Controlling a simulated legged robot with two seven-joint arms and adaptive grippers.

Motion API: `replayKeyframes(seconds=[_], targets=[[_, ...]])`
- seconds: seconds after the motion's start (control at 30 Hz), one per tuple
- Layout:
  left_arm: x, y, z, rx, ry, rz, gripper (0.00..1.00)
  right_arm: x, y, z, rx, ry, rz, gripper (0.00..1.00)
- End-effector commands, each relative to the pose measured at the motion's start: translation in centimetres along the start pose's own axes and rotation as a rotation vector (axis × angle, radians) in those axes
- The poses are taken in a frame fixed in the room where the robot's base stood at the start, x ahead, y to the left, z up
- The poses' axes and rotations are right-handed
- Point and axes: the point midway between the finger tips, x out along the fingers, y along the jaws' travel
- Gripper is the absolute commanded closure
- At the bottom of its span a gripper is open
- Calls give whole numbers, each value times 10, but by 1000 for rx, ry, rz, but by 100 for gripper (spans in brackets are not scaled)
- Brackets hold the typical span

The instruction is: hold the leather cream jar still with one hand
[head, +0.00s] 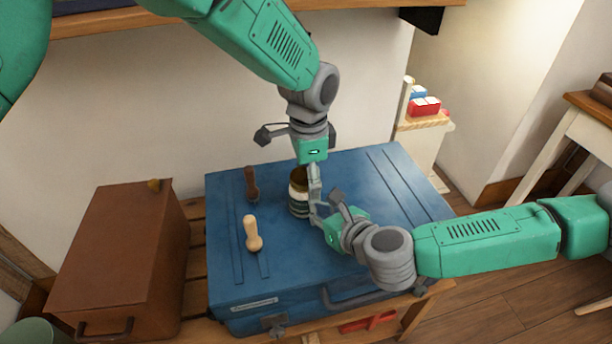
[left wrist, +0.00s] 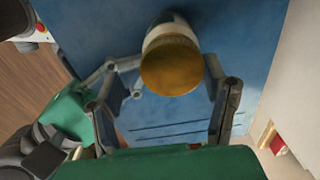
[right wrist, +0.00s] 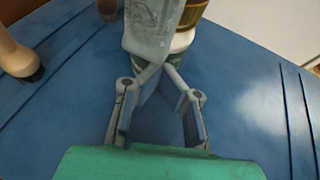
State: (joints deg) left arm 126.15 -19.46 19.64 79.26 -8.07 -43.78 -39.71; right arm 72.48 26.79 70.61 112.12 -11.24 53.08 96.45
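The leather cream jar (head: 298,197) stands upright on the blue trunk lid, with a pale label, dark glass and a brownish gold cap. Its cap fills the upper middle of the left wrist view (left wrist: 172,65). My left gripper (head: 312,190) comes down from above with its fingertips on opposite sides of the jar, and it looks shut on it. In the right wrist view one left finger hides part of the jar (right wrist: 183,40). My right gripper (head: 323,212) is low, just right of the jar. Its fingertips (right wrist: 158,77) come together with nothing between them, close to my left finger.
The blue trunk (head: 375,230) bears a pale wooden-handled tool (head: 252,235) and a dark-handled tool (head: 251,184) left of the jar. A brown case (head: 125,255) stands at the left. The trunk's right side is clear apart from my right arm.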

Motion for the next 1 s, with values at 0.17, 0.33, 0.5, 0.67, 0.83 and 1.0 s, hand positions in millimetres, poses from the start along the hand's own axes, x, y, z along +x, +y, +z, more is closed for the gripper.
replayKeyframes(seconds=[0.17,0.33,0.5,0.67,0.83,1.0], targets=[[-2,-1,1,0,-2,-2,33,0,-1,0,0,0,-3,100],[-16,-2,3,0,0,-4,33,0,-1,0,-2,0,-5,100],[-40,-3,3,-1,0,-5,33,0,-1,0,-2,1,-6,100],[-47,-3,2,21,-3,-1,36,0,-2,0,0,0,-6,100],[-56,-6,2,234,0,12,36,0,-3,0,0,0,-6,100],[-70,-13,5,539,5,20,36,0,-2,0,0,0,-6,100]])
